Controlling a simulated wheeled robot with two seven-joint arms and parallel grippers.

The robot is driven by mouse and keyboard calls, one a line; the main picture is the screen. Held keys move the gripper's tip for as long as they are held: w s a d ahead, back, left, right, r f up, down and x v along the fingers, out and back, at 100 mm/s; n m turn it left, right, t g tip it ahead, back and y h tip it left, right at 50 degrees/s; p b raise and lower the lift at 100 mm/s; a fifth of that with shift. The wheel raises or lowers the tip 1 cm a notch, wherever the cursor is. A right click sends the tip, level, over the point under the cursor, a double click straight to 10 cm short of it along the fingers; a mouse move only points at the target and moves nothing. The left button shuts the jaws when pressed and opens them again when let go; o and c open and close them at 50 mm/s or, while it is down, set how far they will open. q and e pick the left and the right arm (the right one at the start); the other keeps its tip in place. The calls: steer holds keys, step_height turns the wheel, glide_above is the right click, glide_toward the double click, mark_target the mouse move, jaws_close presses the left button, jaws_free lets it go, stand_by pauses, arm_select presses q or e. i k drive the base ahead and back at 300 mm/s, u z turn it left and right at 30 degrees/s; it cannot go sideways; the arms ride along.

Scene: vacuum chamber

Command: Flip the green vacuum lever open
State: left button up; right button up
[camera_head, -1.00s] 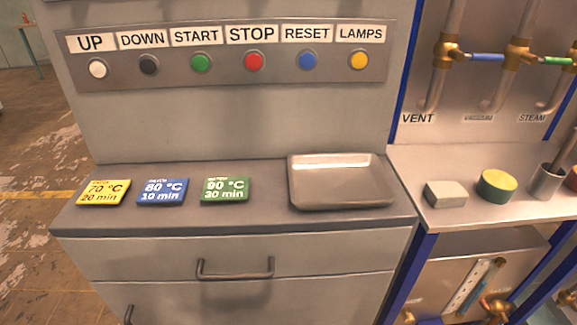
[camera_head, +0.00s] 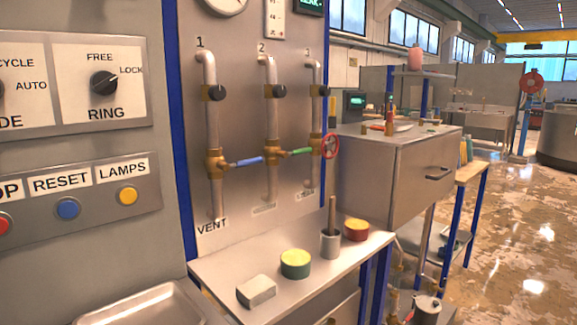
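The green lever (camera_head: 296,152) sticks out to the right from the brass valve (camera_head: 270,158) on the middle pipe, marked 2. It lies roughly level, across the upright pipe, with its tip close to the third pipe's valve. A blue lever (camera_head: 246,161) sticks out the same way from the brass valve (camera_head: 216,163) on pipe 1, above the VENT label (camera_head: 212,225). The label under the middle pipe is too small to read now. Neither of my grippers is in view.
A red handwheel (camera_head: 331,146) sits right of the third valve. The steel shelf (camera_head: 215,271) below holds a grey block (camera_head: 256,291), a green-yellow round pad (camera_head: 295,264), a metal cup (camera_head: 331,243) and a red tin (camera_head: 356,230). A button panel (camera_head: 96,192) stands left.

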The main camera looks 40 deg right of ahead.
mark_target(301, 151)
steer(key=z, duration=1.1)
steer(key=k, duration=0.35)
steer(key=z, duration=0.65)
steer(key=i, duration=1.15)
steer(key=z, duration=0.25)
